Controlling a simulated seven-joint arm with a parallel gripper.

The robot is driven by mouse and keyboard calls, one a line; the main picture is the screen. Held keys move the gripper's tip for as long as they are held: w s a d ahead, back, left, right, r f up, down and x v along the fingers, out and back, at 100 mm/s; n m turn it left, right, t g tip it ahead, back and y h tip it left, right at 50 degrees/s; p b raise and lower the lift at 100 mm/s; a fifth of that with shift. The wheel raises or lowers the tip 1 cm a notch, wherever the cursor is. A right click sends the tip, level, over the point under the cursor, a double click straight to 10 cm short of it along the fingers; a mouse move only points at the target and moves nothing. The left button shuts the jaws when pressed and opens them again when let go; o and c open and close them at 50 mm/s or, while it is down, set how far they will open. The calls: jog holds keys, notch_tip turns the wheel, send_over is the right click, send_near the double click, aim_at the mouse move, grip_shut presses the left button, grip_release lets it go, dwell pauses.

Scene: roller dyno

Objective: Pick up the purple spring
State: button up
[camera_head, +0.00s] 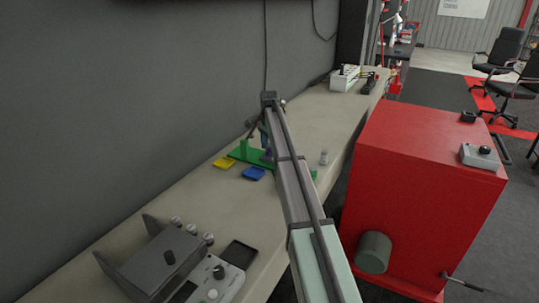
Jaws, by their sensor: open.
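A small bluish-purple upright thing (266,143), possibly the purple spring, shows just left of my arm, by a green stand (243,153) on the bench. My arm partly hides it, and it is too small to make out any coils. My gripper (254,127) is at the far end of my arm, above the green stand and close to the purple thing. It is open, but its fingertips are small and partly hidden. I see nothing held in it. I cannot tell whether it touches the purple thing.
On the long bench (205,206) are a yellow tray (224,163), a blue tray (254,173), a small grey cylinder (323,158), a black tray (239,254) and a grey control box (178,265). The wall borders it at left. A red cabinet (415,190) stands at right.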

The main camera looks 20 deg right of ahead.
jog(key=shift+f, duration=0.25)
grip_shut()
dwell(0.4)
jog(key=shift+r, duration=0.15)
